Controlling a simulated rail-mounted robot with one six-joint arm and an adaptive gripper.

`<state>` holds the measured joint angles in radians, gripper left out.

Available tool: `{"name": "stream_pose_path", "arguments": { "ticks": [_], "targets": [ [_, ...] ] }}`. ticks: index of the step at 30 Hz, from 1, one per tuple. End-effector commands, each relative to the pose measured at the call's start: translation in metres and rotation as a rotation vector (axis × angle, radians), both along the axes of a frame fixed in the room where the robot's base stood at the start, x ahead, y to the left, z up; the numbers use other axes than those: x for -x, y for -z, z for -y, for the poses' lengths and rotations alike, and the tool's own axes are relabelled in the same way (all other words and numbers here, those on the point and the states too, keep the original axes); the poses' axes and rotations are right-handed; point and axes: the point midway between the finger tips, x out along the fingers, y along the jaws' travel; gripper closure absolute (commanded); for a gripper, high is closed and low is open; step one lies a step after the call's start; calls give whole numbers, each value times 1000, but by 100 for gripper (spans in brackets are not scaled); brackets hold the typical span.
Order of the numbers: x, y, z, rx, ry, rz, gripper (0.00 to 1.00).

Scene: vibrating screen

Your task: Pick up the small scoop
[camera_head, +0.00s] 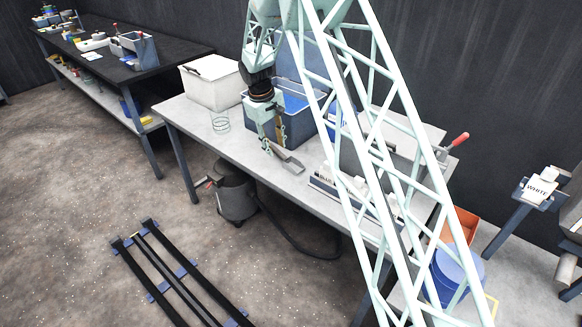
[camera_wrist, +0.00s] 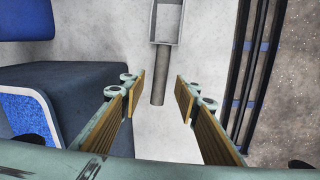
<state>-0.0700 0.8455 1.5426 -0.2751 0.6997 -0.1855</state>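The small scoop is grey metal and lies on the grey table (camera_head: 222,134). In the head view the scoop (camera_head: 288,158) is just right of and below my gripper (camera_head: 272,143). In the wrist view the scoop's pan (camera_wrist: 166,27) is at the top and its straight handle (camera_wrist: 160,75) points down toward me. My gripper (camera_wrist: 158,95) is open and empty, with tan-padded fingers to either side of the handle's end. I cannot tell how far above the handle the fingertips are.
A blue bin (camera_head: 291,134) stands close behind my gripper, and a white box (camera_head: 212,84) is to its left. A rack of small items (camera_head: 345,190) is to the right. Bare table surrounds the scoop.

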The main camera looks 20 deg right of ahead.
Motion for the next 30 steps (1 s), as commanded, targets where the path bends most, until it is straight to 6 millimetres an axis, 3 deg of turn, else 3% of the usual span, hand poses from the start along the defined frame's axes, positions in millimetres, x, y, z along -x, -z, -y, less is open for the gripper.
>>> {"name": "stream_pose_path", "arguments": {
  "ticks": [10, 29, 30],
  "targets": [
    [-3, 32, 6, 0, 0, 0, 71],
    [-4, 34, 6, 0, 0, 1, 71],
    [-4, 34, 6, 0, 0, 1, 74]
  ]
}}
